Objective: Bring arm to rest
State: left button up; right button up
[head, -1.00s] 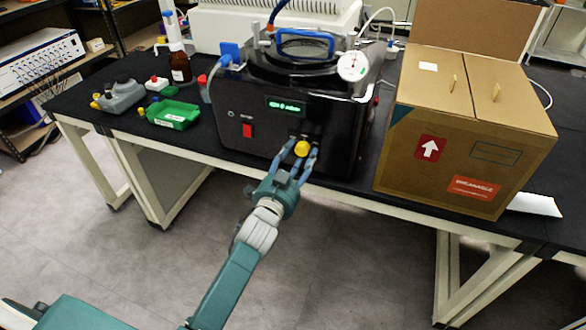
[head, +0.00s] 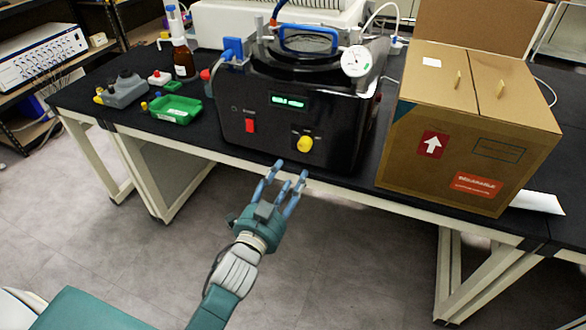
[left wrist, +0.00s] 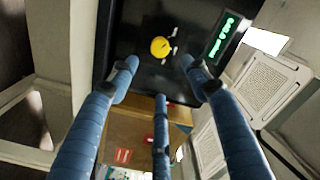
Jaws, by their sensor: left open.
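My left gripper (head: 284,182) is open and empty in front of the bench's front edge in the head view. Its blue fingers are apart, below the yellow knob (head: 305,144) on the front of the black freeze dryer (head: 345,130). A clear gap lies between the fingertips and the knob. In the left wrist view the yellow knob (left wrist: 160,47) shows beyond the spread fingers, with nothing between them. The dryer also has a red switch (head: 250,125) and a lit green display (head: 287,101). My right gripper is not in view.
A cardboard box (head: 455,150) stands on the black bench (head: 230,157) to the right of the dryer. A green tray (head: 176,109), a grey caddy (head: 122,90) and a brown bottle (head: 184,60) are to the left. The floor before the bench is clear.

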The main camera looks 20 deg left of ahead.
pick_arm(q)
jog(key=s+f+n+g, duration=0.1)
jog(key=s+f+g, duration=0.3)
jog(key=f, duration=0.9)
jog(key=s+f+n+g, duration=0.15)
jog(key=s+f, duration=0.35)
jog(key=f, duration=0.8)
jog(key=s+f+n+g, duration=0.1)
jog(key=s+f+g, duration=0.3)
jog(key=f, duration=0.9)
jog(key=s+a+f+n+g, duration=0.1)
jog(key=s+f+g, duration=0.1)
jog(key=s+f, duration=0.4)
jog(key=s+a+f+g, duration=0.1)
jog(key=s+f+g, duration=0.2)
jog(key=s, duration=1.4)
jog(key=s+a+f+n+g, duration=0.1)
jog(key=s+f+g, duration=0.1)
jog(key=s+f, duration=0.8)
jog(key=shift+s+a+n+y, duration=0.3)
jog(key=shift+s+a+n, duration=0.05)
jog(key=shift+s, duration=0.9)
